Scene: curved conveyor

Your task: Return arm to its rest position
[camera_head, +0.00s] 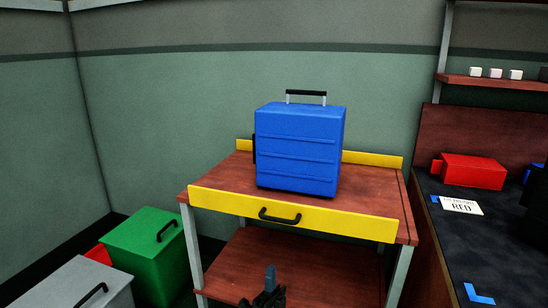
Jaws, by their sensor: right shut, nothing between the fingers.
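My right gripper (270,284) shows at the bottom middle of the head view, in front of the wooden table's lower shelf. Its fingers are together with nothing between them. It is apart from the blue suitcase (300,150), which stands upright on the table top with its black-topped handle raised. My left gripper is not in view.
The wooden table (215,178) has a yellow front board (340,222) with a black handle. Green (150,245) and grey (70,285) bins stand at left. At right, a dark counter (490,240) carries a red case (472,171) and a card reading RED (461,206).

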